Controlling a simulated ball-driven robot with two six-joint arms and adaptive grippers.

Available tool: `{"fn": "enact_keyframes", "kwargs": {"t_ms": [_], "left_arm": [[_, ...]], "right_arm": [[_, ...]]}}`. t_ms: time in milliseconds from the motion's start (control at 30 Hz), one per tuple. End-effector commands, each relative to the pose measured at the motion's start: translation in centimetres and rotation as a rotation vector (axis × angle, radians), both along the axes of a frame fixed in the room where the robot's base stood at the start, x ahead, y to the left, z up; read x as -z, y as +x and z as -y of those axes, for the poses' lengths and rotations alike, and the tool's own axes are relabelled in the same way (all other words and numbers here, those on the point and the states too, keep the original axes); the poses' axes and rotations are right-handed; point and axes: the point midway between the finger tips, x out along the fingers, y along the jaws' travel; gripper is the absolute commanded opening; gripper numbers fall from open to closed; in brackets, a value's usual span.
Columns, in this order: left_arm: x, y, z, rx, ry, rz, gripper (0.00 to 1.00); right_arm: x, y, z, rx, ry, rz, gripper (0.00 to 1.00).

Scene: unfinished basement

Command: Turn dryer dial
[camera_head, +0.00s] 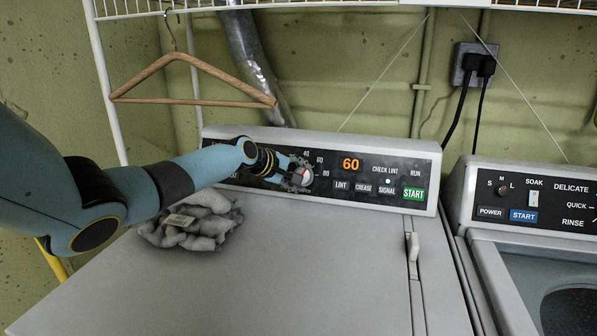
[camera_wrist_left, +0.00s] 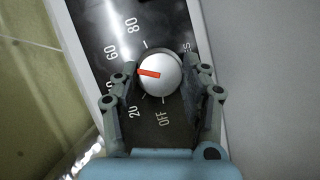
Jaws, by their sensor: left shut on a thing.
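The dryer dial (camera_wrist_left: 161,76) is a round silver knob with a red pointer mark, on the black panel of the dryer (camera_head: 290,270). In the head view the dial (camera_head: 306,176) shows partly behind my left gripper (camera_head: 298,174). In the left wrist view the fingers of my left gripper (camera_wrist_left: 158,74) stand on either side of the dial, shut on it. The red mark points left in that view, between the printed 60 and 20; the left finger hides part of the scale. The display (camera_head: 350,164) reads an orange 60. My right gripper is not in view.
A grey crumpled cloth (camera_head: 202,226) lies on the dryer top under my left arm. A wooden hanger (camera_head: 190,101) hangs from a wire shelf above. A washer (camera_head: 540,200) stands at the right. The dryer top in front is clear.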

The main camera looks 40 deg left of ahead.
Motion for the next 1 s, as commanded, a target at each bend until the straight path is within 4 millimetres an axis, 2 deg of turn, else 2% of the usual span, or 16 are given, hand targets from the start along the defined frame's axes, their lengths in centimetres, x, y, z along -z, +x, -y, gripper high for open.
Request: {"fn": "enact_keyframes", "kwargs": {"t_ms": [400,933,967,1000], "left_arm": [[0.1,-0.03,0.14,0.078,0.134,-0.08,0.13],[0.22,-0.05,0.15,0.086,0.149,-0.089,0.13],[0.22,-0.05,0.15,0.086,0.149,-0.088,0.49],[0.21,-0.06,0.14,0.086,0.149,-0.088,0.54]], "right_arm": [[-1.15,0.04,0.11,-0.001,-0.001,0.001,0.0],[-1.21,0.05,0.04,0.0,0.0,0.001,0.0],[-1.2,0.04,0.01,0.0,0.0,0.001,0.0],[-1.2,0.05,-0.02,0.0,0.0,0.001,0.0]]}}
